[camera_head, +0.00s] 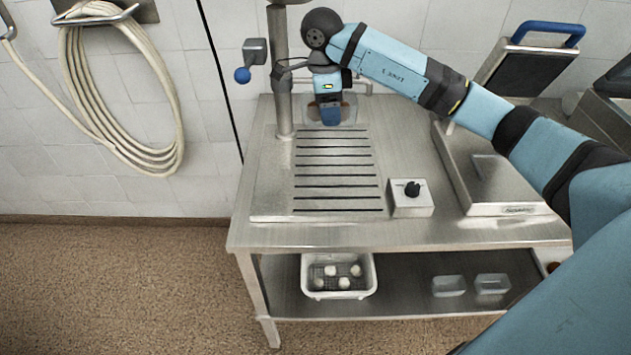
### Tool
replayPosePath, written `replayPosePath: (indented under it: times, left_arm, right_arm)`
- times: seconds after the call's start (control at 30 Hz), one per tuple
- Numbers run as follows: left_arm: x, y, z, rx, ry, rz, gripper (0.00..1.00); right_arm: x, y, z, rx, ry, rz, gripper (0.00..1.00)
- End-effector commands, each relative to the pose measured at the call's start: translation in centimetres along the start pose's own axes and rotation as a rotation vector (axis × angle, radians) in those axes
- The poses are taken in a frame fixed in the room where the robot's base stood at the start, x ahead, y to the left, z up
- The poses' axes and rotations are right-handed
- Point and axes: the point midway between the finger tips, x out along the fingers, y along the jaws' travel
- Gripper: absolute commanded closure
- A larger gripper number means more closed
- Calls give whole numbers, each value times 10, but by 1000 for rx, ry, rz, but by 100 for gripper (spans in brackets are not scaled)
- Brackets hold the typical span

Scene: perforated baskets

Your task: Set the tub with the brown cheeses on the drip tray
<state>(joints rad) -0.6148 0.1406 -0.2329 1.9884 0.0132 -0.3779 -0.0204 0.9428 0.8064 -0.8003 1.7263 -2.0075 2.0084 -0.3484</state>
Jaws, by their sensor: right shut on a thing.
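A clear tub (348,112) with something brown in it is at the back end of the drip tray. The drip tray (338,188) is a steel plate with dark slots, set in the left part of the steel table. My right gripper (330,116) points down at the tub and is shut on it, hiding much of the tub and its contents. I cannot tell whether the tub touches the tray or hangs just above it. My left gripper is not in view.
A steel post (281,95) with a blue-knobbed lever stands left of the tub. A control box (411,198) and a steel machine (490,185) sit to the right. Below, a white basket (338,291) holds several white pieces, beside two clear tubs (448,286). The front slots are clear.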

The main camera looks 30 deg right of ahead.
Motion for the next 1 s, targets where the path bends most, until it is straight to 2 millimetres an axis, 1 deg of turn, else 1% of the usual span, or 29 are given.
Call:
replayPosePath:
  times: [0.17,0.23,0.27,0.4,0.5,0.63,0.87,1.0]
  left_arm:
    - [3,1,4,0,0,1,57]
    - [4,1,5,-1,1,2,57]
    - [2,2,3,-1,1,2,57]
    - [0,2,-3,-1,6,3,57]
    - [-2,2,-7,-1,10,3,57]
    - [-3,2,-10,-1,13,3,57]
    - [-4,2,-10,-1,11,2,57]
    - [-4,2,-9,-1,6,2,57]
  right_arm:
    - [40,2,5,-1,1,9,57]
    - [59,2,7,0,2,10,57]
    - [65,2,8,1,2,9,57]
    - [101,2,12,1,2,7,57]
    - [125,2,15,0,2,7,57]
    - [145,1,17,0,2,4,57]
    - [161,1,20,1,0,3,57]
    - [182,1,22,1,1,5,57]
